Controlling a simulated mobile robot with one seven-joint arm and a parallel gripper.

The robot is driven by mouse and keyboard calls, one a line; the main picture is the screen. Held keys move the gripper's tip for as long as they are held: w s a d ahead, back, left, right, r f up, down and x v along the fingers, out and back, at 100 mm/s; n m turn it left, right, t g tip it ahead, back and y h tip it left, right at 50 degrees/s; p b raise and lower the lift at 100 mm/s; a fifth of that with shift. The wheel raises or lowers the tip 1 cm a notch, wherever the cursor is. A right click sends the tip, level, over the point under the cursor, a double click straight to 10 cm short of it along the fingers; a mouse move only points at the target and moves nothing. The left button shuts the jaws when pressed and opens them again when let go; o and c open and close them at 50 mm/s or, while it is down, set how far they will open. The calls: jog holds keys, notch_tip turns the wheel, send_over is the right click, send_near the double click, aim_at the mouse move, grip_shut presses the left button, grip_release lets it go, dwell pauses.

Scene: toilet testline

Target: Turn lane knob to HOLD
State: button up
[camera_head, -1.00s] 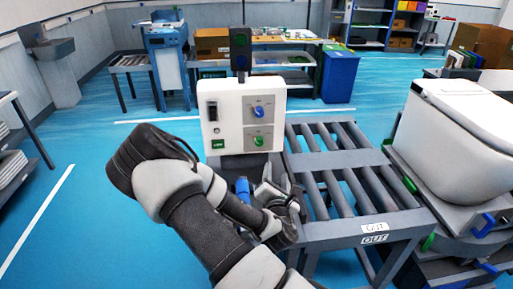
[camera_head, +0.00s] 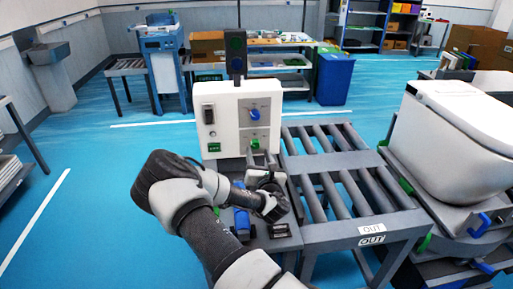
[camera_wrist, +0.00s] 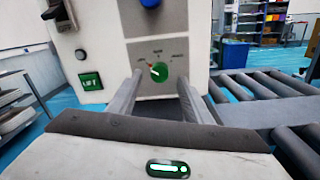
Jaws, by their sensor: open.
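The white control box (camera_head: 226,106) stands beside the roller conveyor. It carries a blue knob (camera_head: 254,114) above and a green knob (camera_head: 255,144) below. In the wrist view the green knob (camera_wrist: 159,72) has a white pointer tilted to the upper left, and small position labels around it, too blurred to read surely. My gripper (camera_wrist: 158,84) is open, its two fingers reaching toward the green knob, one on each side in the picture. Whether they touch it cannot be told. In the head view my gripper (camera_head: 262,165) is just below the green knob, partly hidden by my wrist.
A green LIFT button (camera_wrist: 90,81) and a dark switch (camera_wrist: 62,14) sit left of the green knob. The roller conveyor (camera_head: 340,175) lies to the right, with a white toilet (camera_head: 470,135) beyond it. A blue tool-like object (camera_head: 242,222) is near my arm.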

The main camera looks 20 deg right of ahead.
aim_at(256, 146)
jog(key=shift+x, duration=2.15)
jog(key=shift+c, duration=0.5)
jog(key=c, duration=1)
jog(key=shift+o, duration=0.2)
